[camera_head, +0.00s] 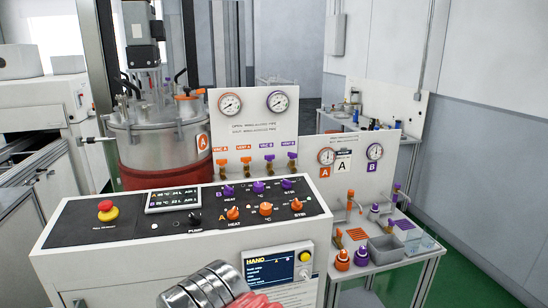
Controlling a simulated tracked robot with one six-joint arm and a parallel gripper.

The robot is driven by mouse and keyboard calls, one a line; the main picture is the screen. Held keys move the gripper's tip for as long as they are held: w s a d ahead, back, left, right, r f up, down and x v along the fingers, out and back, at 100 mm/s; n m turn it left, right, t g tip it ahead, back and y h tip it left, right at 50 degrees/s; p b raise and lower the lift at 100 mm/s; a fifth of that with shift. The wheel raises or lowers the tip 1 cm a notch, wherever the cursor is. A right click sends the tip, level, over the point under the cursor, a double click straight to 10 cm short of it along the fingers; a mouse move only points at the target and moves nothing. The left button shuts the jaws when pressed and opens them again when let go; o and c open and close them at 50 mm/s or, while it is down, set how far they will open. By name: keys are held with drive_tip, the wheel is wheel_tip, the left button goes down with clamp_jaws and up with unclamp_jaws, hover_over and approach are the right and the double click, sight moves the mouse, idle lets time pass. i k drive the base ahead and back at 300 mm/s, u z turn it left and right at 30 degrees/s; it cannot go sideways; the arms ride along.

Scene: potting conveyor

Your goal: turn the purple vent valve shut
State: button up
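The purple vent valve (292,157) is the rightmost in a row of small valves below two gauges on the white upright panel (252,105). The label above it seems to read VENT B. Its purple handle sits on a brass body. The handle's exact angle is too small to tell. Another purple-handled valve (269,159) is just left of it, and two orange-handled valves (246,162) are further left. A silver ribbed cylinder with a red part at the bottom edge looks like part of my arm. My gripper's fingers do not show, and nothing touches the valves.
The control console (185,250), with knobs and a red emergency button (108,211), stands in front of the valve panel. A steel tank (160,135) is behind left. A bench (385,255) with bottles and a grey bin (387,249) is right. Green floor lies beyond it.

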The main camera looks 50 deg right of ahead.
sight(292, 156)
drive_tip(key=u, duration=1.45)
drive_tip(key=k, duration=1.05)
drive_tip(key=z, duration=2.15)
